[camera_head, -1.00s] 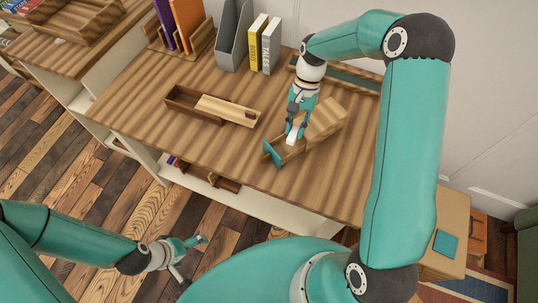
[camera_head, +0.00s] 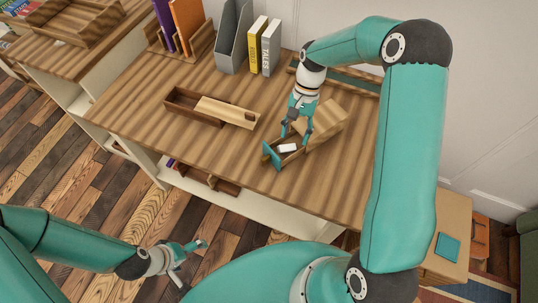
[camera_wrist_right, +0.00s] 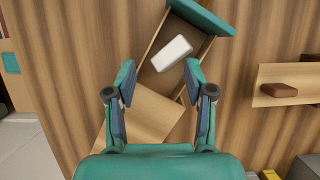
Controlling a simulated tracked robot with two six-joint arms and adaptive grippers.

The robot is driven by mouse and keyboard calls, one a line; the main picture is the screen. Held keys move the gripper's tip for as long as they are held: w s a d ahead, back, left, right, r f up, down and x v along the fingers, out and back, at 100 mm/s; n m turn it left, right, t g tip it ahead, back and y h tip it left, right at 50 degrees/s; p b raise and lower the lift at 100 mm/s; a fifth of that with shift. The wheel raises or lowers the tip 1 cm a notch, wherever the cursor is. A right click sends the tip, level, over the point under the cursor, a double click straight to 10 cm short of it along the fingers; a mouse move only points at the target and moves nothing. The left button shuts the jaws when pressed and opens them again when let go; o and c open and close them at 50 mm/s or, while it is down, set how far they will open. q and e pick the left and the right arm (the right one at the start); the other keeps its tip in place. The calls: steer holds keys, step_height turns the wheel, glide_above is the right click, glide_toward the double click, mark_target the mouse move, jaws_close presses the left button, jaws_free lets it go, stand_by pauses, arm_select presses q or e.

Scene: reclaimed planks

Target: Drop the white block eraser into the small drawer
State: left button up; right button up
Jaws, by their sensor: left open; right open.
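The white block eraser (camera_head: 287,148) lies inside the pulled-out small drawer (camera_head: 272,157), which has a teal front. In the right wrist view the eraser (camera_wrist_right: 171,54) rests at a tilt within the drawer's walls, apart from both fingers, and the teal drawer front (camera_wrist_right: 206,14) is at the top. My right gripper (camera_head: 296,134) is open and empty, just above the drawer, with its fingers on either side; it also shows in the right wrist view (camera_wrist_right: 160,85). My left gripper (camera_head: 192,260) is open and empty, low over the floor, away from the desk.
A wooden box with a sliding lid (camera_head: 226,110) lies left of the drawer unit (camera_head: 325,121). A grey file holder (camera_head: 235,38) and upright yellow (camera_head: 257,42) and grey books (camera_head: 271,48) stand behind. The desk's front left is clear.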

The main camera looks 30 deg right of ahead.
steer(key=v, duration=1.2)
steer(key=shift+a, duration=0.1)
